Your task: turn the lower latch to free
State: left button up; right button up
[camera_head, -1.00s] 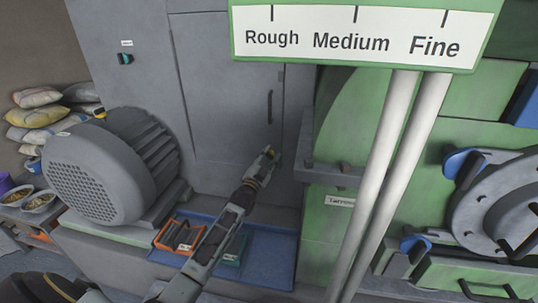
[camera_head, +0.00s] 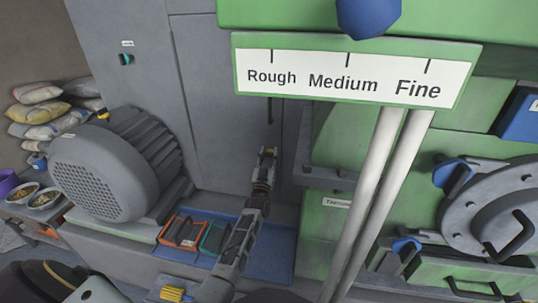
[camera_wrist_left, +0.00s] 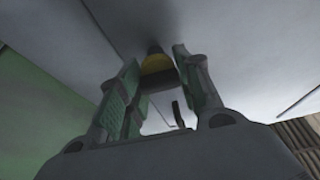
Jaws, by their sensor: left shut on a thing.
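The round grey cover (camera_head: 482,212) is on the green machine at the right of the head view. A blue upper latch (camera_head: 452,172) sits at its upper left and a blue lower latch (camera_head: 405,246) at its lower left. My left gripper (camera_head: 267,156) is well left of both latches, in front of the grey cabinet. It is shut on a small yellow-and-dark thing, seen between the fingers in the left wrist view (camera_wrist_left: 157,68); I cannot tell what it is. The latches are not visible in the wrist view. My right gripper is not in view.
A sign (camera_head: 345,78) reading Rough, Medium, Fine and two pale pipes (camera_head: 375,200) stand between my left gripper and the cover. A grey motor (camera_head: 115,165) is at left. Below are a blue tray (camera_head: 275,262) and an orange bin (camera_head: 178,232).

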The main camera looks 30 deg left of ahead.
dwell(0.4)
pick_arm(q)
jog(key=o, duration=1)
jog(key=shift+o, duration=0.2)
jog(key=shift+f, duration=0.1)
jog(key=v, duration=0.7)
jog(key=shift+s, duration=0.25)
jog(key=shift+d+f, duration=0.1)
